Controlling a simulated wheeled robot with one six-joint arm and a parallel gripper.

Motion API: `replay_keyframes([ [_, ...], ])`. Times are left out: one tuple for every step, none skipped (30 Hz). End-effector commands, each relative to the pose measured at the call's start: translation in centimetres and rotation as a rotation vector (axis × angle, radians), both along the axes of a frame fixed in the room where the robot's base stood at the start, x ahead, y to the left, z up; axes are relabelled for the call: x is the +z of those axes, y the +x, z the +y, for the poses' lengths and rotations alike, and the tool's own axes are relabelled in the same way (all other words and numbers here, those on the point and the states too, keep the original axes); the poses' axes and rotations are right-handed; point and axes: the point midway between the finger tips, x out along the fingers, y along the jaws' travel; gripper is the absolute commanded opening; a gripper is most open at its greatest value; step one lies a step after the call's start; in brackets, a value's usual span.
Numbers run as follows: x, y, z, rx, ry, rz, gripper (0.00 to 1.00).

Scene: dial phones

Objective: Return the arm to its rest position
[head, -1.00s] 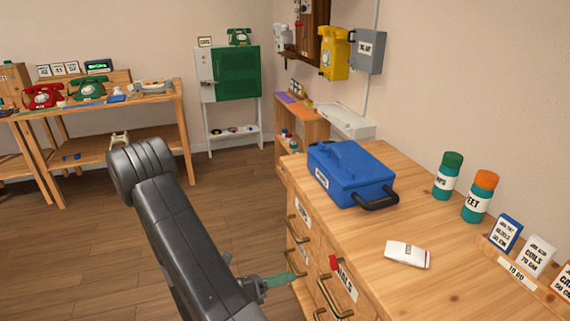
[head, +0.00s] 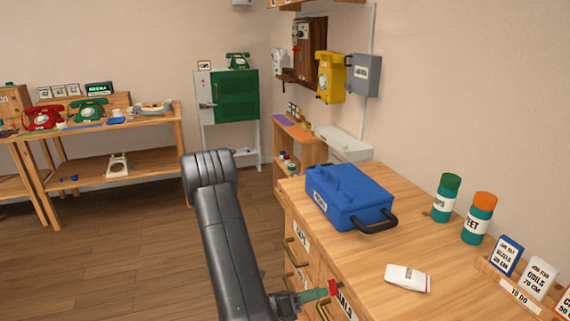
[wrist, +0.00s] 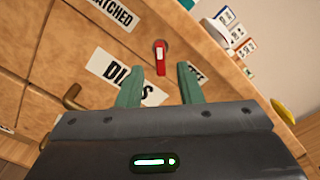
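My gripper (wrist: 160,85) shows in the wrist view with its two green fingers spread apart and nothing between them. It faces the wooden drawer front, with a "DIALS" label (wrist: 125,75) and a red tag (wrist: 160,58) beyond the fingertips. In the head view my gripper (head: 318,293) is low, by the drawer fronts of the wooden cabinet (head: 350,285). The red tag also shows there (head: 333,287), close to the fingertips. My dark arm (head: 225,235) reaches up and then down in front of the cabinet.
On the cabinet top stand a blue toolbox (head: 345,200), a green-lidded jar (head: 446,198), an orange-lidded jar (head: 479,218) and a white packet (head: 408,278). A brass drawer handle (wrist: 72,97) is near my gripper. Open floor (head: 120,270) lies to the left.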

Motion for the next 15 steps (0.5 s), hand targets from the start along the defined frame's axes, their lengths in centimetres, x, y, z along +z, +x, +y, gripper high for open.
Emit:
replay_keyframes([
  [0.0,0.1,-0.6,-0.005,0.001,0.000,0.33],
  [0.0,0.2,-0.8,-0.004,0.000,0.000,0.33],
  [0.0,0.3,-1.2,-0.004,0.000,0.000,0.33],
  [0.0,0.4,-1.4,-0.004,0.000,0.000,0.33],
  [0.0,0.5,-1.7,-0.004,0.001,0.000,0.33],
  [0.0,0.6,-1.9,-0.004,0.000,0.000,0.33],
  [0.0,0.7,-2.1,-0.004,-0.001,0.000,0.33],
  [0.0,0.8,-2.3,-0.002,-0.001,0.000,0.33],
  [0.0,0.8,-2.5,-0.002,0.000,-0.001,0.33],
  [0.0,0.9,-2.6,-0.002,-0.001,0.000,0.33],
  [0.0,1.0,-2.7,-0.002,-0.001,0.000,0.33],
  [0.0,1.0,-2.9,-0.001,0.000,0.000,0.33],
  [0.0,1.1,-2.9,-0.001,-0.001,0.000,0.33],
  [0.0,1.1,-3.0,-0.001,-0.001,0.000,0.33],
  [0.0,1.1,-3.1,-0.001,-0.001,0.000,0.33],
])
